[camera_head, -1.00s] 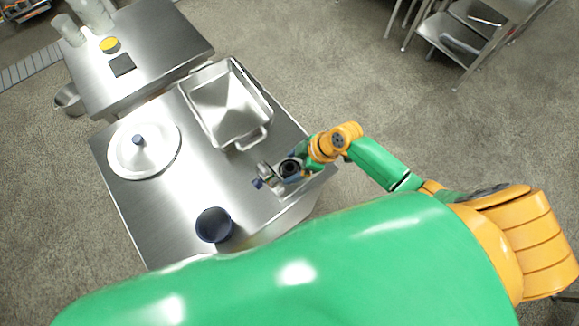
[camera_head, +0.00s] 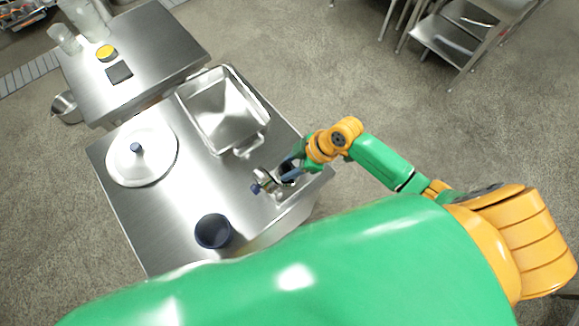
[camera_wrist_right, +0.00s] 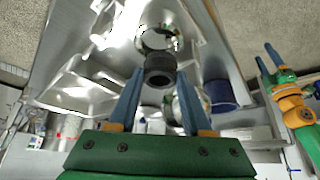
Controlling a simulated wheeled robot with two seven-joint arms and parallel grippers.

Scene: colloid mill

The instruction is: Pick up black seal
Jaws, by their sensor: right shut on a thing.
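The black seal (camera_wrist_right: 159,63) is a short dark ring between the fingertips of my right gripper (camera_wrist_right: 160,78) in the right wrist view. The fingers are shut on it. In the head view my right gripper (camera_head: 288,170) is over the near right corner of the steel table, beside a small metal fitting with a blue knob (camera_head: 256,188); the seal is mostly hidden there. My left gripper (camera_wrist_right: 268,60) shows at the right of the right wrist view, with its blue fingers apart and nothing between them.
The steel table (camera_head: 180,220) bears a deep metal tray (camera_head: 187,97), a round lid with a blue knob (camera_head: 158,170) and a dark blue cup (camera_head: 213,232). A second table (camera_head: 165,50) behind holds a black square (camera_head: 119,71), a yellow-topped item (camera_head: 106,53) and clear containers (camera_head: 85,18).

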